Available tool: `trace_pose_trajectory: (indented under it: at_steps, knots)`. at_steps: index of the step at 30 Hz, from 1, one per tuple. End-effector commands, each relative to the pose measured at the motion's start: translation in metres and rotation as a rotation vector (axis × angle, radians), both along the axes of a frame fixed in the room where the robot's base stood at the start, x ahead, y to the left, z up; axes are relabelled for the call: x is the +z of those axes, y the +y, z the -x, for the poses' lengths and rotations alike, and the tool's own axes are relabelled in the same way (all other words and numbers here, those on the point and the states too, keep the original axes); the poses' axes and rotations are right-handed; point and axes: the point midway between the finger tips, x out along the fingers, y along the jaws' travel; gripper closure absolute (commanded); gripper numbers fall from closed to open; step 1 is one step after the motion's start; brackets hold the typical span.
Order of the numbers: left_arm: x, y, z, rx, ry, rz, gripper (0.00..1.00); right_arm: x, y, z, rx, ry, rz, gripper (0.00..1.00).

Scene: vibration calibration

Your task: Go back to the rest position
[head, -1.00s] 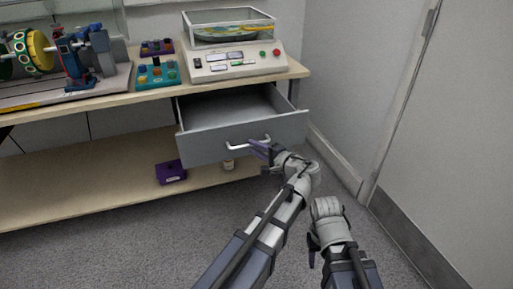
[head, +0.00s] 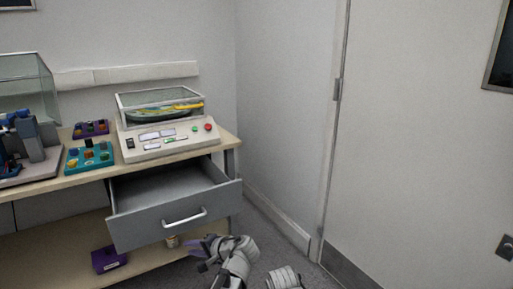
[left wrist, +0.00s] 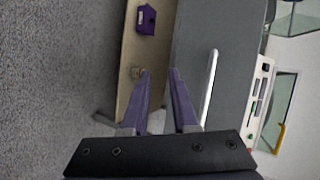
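My left gripper (head: 207,248) is low in the head view, in front of the open grey drawer (head: 172,211). In the left wrist view its two purple fingers (left wrist: 160,72) stand apart with nothing between them. The drawer's white handle (head: 185,216) is above the gripper in the head view; in the left wrist view the handle (left wrist: 209,88) lies to the right of the fingers, apart from them. My right gripper's fingers do not show; only a pale part of that arm is at the bottom edge of the head view.
The bench (head: 75,182) carries a control box (head: 170,140) with a clear cover, a teal tray (head: 90,156) and a purple tray. A purple box (head: 108,259) sits on the lower shelf. A wall and a door (head: 420,150) stand at the right.

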Motion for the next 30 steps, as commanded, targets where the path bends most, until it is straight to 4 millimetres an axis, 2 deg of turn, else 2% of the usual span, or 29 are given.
trace_pose_trajectory:
  at_steps: [1, 3, 6, 9, 15, 24, 30]
  knots:
    - [-0.020, 0.009, 0.019, 0.047, 0.024, 0.103, 0.73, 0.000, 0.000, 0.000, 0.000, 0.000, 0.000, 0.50]
    - [-0.048, 0.010, 0.040, 0.111, 0.057, 0.266, 0.73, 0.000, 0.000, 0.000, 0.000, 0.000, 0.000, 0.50]
    - [-0.078, 0.003, 0.066, 0.185, 0.098, 0.467, 0.73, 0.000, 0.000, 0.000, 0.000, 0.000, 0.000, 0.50]
    - [-0.095, -0.007, 0.084, 0.240, 0.128, 0.619, 0.73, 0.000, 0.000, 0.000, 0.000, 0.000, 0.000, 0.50]
    - [-0.113, -0.029, 0.109, 0.316, 0.170, 0.844, 0.73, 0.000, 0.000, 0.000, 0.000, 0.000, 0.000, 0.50]
    - [-0.121, -0.061, 0.136, 0.393, 0.220, 1.107, 0.73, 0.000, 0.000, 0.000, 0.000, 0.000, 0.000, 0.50]
    - [-0.121, -0.095, 0.147, 0.321, 0.295, 1.042, 0.73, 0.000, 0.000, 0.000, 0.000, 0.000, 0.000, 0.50]
